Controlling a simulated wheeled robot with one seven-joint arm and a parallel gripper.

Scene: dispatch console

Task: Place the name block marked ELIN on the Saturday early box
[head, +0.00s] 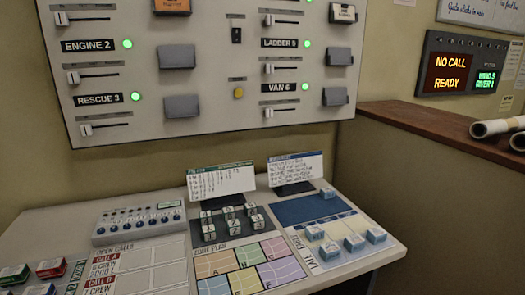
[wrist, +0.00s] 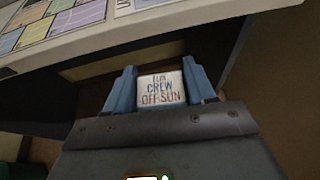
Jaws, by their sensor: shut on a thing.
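My gripper (wrist: 160,78) is shut on a white block (wrist: 161,90) in the wrist view. The block's face reads CREW and OFF SUN under a partly hidden top line that looks like ELIN. It is held between two blue fingers, off the desk and near its edge. The gripper does not show in the head view. In the head view, a sheet with a dark blue panel (head: 300,211) lies at the desk's right. Several white-and-blue blocks (head: 329,251) sit on it. Its printing is too small to tell which box is Saturday early.
Two upright cards (head: 295,168) stand behind. A knob panel (head: 139,222) and red and green blocks (head: 51,268) are further left. A brown-topped partition (head: 440,130) rises at right.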

